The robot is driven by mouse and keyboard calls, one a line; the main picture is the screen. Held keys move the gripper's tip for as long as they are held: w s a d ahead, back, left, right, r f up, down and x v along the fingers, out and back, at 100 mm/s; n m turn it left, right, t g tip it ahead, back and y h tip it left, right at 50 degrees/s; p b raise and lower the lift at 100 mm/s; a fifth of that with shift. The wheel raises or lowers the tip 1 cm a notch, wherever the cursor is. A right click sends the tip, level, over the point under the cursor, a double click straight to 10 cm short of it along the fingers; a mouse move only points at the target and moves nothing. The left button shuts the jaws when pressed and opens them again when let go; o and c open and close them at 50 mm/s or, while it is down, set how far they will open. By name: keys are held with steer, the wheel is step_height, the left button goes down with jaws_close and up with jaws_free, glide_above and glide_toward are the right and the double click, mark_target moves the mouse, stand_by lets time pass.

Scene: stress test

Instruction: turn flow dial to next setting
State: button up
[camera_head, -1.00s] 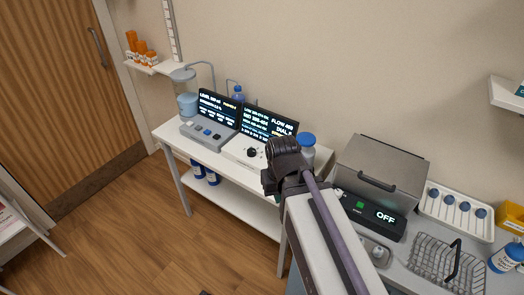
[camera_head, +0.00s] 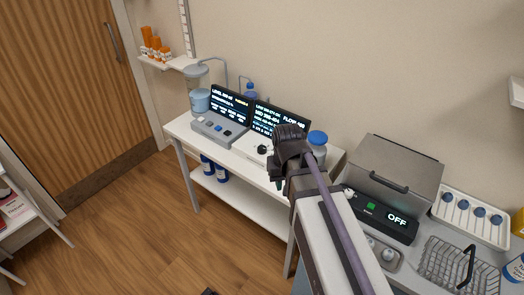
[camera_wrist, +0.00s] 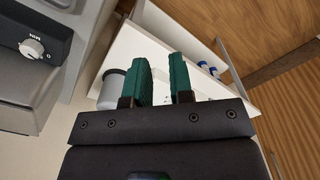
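The flow dial (camera_head: 262,149) is a small black knob on a white unit (camera_head: 247,146), in front of a dark screen (camera_head: 279,118) reading FLOW. My arm covers the right part of the unit and the lower right of the screen. My gripper (camera_head: 276,178) appears just right of and below the dial in the head view, apart from it in the picture. In the wrist view my gripper (camera_wrist: 159,82) has two green fingers with a clear gap and nothing between them. I cannot make out the dial in the wrist view.
A grey console with buttons (camera_head: 219,129) stands left of the dial unit. A blue-capped jar (camera_head: 317,142) stands close right of my wrist. A grey lidded box (camera_head: 394,172) with an OFF panel (camera_head: 396,218) is further right. Open floor (camera_head: 150,235) lies at the front left.

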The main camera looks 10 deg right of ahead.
mark_target(262, 148)
steer(key=shift+o, duration=1.4)
steer(key=w+f+m+b, duration=0.1)
steer(key=w+f, duration=0.1)
steer(key=w, duration=0.8)
steer(key=w+f+m+b, duration=0.1)
steer(key=w+f+m, duration=0.1)
steer(key=w, duration=0.9)
steer(key=shift+b, duration=0.3)
steer(key=o, duration=0.3)
steer(key=w+m, duration=0.1)
steer(key=w, duration=0.3)
steer(key=w+m, duration=0.2)
steer(key=w, duration=0.2)
steer(key=w+m, duration=0.1)
steer(key=w, duration=0.4)
steer(key=shift+a+f+m, duration=0.2)
steer(key=shift+f+m, duration=0.05)
steer(key=shift+m, duration=0.05)
steer(key=shift+o, duration=0.7)
steer(key=shift+m, duration=0.8)
steer(key=shift+o, duration=0.7)
steer(key=shift+s+r+m, duration=0.15)
steer(key=shift+s+m, duration=0.3)
steer(key=shift+m, duration=0.05)
step_height(262, 148, down, 11)
steer(key=b, duration=1.1)
steer(key=shift+r, duration=0.1)
steer(key=shift+c, duration=0.5)
steer(key=c, duration=0.8)
